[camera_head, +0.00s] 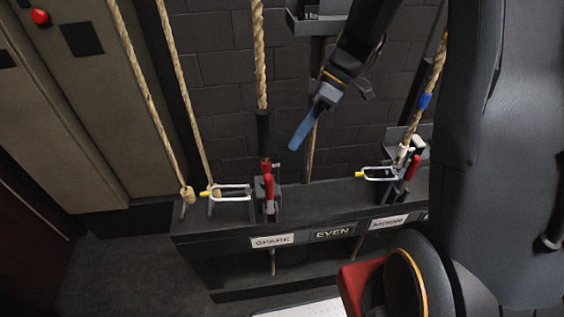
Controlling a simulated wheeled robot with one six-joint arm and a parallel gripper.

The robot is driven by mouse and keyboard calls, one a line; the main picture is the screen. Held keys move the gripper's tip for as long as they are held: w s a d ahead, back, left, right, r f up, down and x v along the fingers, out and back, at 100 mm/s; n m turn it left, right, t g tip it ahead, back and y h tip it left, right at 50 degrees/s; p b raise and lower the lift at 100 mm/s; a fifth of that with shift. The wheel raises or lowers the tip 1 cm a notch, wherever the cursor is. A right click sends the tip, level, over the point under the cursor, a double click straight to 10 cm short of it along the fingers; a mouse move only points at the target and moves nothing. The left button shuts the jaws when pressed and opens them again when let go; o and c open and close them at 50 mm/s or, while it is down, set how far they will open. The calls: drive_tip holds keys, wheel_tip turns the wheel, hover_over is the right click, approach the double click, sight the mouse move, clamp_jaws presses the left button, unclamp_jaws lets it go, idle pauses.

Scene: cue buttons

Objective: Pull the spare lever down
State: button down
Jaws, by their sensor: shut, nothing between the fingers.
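A red lever (269,187) stands upright on the dark rail, above a white label (272,241) that seems to read SPARE or SPARK; the last letter is unclear. A rope runs up behind this lever through a black sleeve. My gripper (296,143) has blue fingers, shut and empty, pointing down and left. In the picture it is above and to the right of the lever, apart from it.
A second red lever (414,167) stands at the right, partly near my arm. White wire loops (232,192) with yellow ends stick out beside the levers. Ropes (187,90) hang at the left. A dark label (333,233) reads EVEN. Brick wall lies behind.

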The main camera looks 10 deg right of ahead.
drive_tip(key=p, duration=0.3)
approach(270, 196)
drive_tip(key=w+a+f, duration=0.1)
drive_tip(key=a+f, duration=0.1)
drive_tip(key=shift+w+a+f, duration=0.3)
drive_tip(key=shift+w+f, duration=0.1)
drive_tip(key=shift+b, duration=0.5)
